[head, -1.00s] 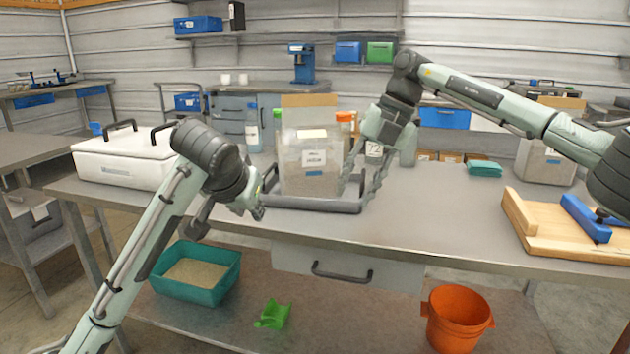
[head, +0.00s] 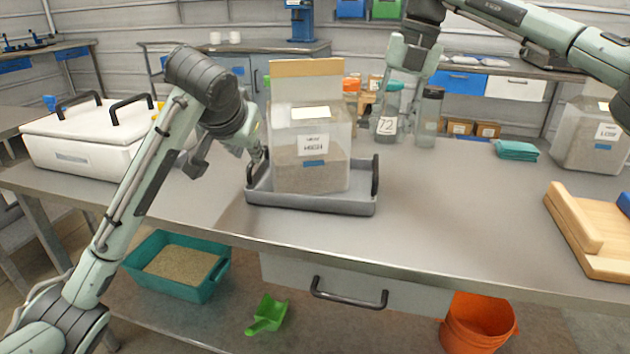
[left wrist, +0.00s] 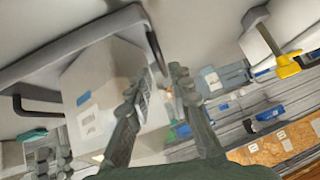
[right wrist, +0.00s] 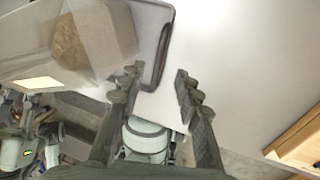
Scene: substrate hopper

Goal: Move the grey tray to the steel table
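The grey tray (head: 312,205) sits on a grey metal-topped table (head: 430,225). It has a dark upright handle at each end and carries a clear bin (head: 312,150) labelled HIGH, partly filled with brown material. My left gripper (left wrist: 155,80) is open at the tray's left handle (left wrist: 155,48); whether the handle is between its fingers is unclear. My right gripper (right wrist: 156,74) is open and empty. In the right wrist view the tray's right handle (right wrist: 163,55) shows just beyond its fingertips. In the head view this gripper hangs behind and above the tray's right end, its fingertips indistinct.
A white lidded box (head: 85,140) is left of the tray. Bottles (head: 388,115) stand behind it. A teal cloth (head: 516,150), a LOW bin (head: 590,140) and a wooden board (head: 590,235) are at right. Another metal table (head: 15,120) is at far left. Tabletop right of the tray is clear.

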